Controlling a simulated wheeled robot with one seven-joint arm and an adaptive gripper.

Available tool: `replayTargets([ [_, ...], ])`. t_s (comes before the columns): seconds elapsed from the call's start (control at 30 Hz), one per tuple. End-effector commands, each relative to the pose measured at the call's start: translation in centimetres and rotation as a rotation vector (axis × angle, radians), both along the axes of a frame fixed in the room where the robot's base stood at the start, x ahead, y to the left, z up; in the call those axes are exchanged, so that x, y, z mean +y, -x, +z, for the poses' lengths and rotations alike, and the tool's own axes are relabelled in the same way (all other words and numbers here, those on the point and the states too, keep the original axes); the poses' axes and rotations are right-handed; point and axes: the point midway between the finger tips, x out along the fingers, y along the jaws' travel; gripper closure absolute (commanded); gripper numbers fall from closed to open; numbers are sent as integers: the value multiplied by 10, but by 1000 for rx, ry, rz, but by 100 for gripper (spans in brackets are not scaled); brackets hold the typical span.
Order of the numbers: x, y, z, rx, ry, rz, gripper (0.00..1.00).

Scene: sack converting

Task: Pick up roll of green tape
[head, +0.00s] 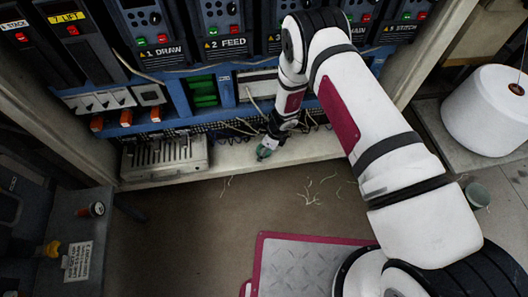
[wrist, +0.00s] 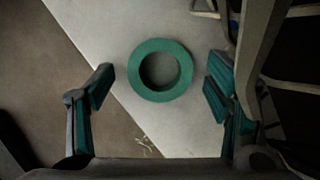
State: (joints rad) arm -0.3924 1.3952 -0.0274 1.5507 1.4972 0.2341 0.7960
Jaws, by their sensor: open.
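The roll of green tape (wrist: 160,90) lies flat on a pale ledge (wrist: 115,30), close to the ledge's front edge. In the wrist view it shows from above as a green ring with an open middle. My gripper (wrist: 160,85) is open, with one teal-padded finger on each side of the roll and a gap on both sides. Nothing is held. In the head view the tape (head: 265,151) is small, at the end of my arm beside the gripper, and partly hidden by it. How high the fingers are above the ledge I cannot tell.
Dark bars (wrist: 260,50) and cables stand close to the right finger in the wrist view. In the head view, a grey slotted metal unit (head: 165,155) sits left on the same ledge, with control panels (head: 222,40) behind. The brown floor in front has loose threads (head: 310,192).

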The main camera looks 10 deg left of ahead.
Motion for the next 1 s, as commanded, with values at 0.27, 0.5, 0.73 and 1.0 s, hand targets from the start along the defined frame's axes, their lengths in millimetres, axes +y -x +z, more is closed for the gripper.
replayTargets([
  [0.27, 0, 0, 1, 0, 0, 0, 62],
  [0.5, 0, 0, 1, 0, 0, 0, 75],
  [0.73, -1, 1, 3, 0, 0, -1, 75],
  [1.0, -1, 3, 26, -1, -1, 0, 75],
])
